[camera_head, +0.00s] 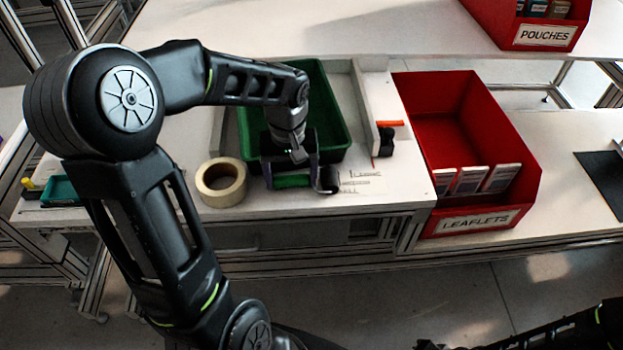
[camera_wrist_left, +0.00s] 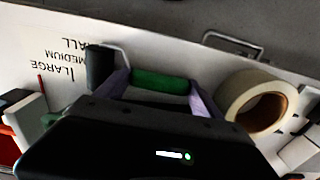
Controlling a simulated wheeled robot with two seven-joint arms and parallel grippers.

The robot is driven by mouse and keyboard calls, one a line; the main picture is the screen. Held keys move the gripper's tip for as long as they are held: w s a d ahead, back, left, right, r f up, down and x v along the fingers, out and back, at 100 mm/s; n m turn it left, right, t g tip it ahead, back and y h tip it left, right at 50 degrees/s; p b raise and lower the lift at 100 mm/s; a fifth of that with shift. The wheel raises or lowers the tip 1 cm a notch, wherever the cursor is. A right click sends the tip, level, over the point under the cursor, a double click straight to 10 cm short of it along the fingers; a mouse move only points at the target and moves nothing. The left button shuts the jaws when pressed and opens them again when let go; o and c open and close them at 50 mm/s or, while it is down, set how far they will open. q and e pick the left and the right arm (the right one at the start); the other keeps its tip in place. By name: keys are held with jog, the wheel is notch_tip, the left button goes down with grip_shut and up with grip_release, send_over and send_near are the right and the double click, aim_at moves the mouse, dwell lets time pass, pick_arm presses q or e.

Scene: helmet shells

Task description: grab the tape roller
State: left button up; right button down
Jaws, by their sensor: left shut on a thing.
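The tape roller has a green handle (camera_head: 292,181) and a dark roller head (camera_head: 330,180) on a wire frame. My left gripper (camera_head: 291,177) is shut on the green handle, at the front of the white table. In the left wrist view the handle (camera_wrist_left: 160,82) lies between the two purple-grey fingers, with the dark head (camera_wrist_left: 100,66) to the left. Whether the roller touches the table is hard to tell. My right gripper is out of view; only a dark part of my right arm shows at the lower right.
A cream tape roll (camera_head: 221,182) stands left of the gripper. A green bin (camera_head: 338,118) is behind it. A printed size label (camera_head: 362,184) lies to the right. A red leaflets bin (camera_head: 480,150) holds several boxes. The table's front edge is close.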

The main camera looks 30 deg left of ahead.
aim_at(291, 178)
pick_arm(q)
jog(key=c, duration=0.6)
jog(key=shift+o, duration=0.2)
jog(key=shift+r, duration=0.1)
notch_tip(291, 178, up, 10)
jog(key=shift+f, duration=0.1)
dwell(0.5)
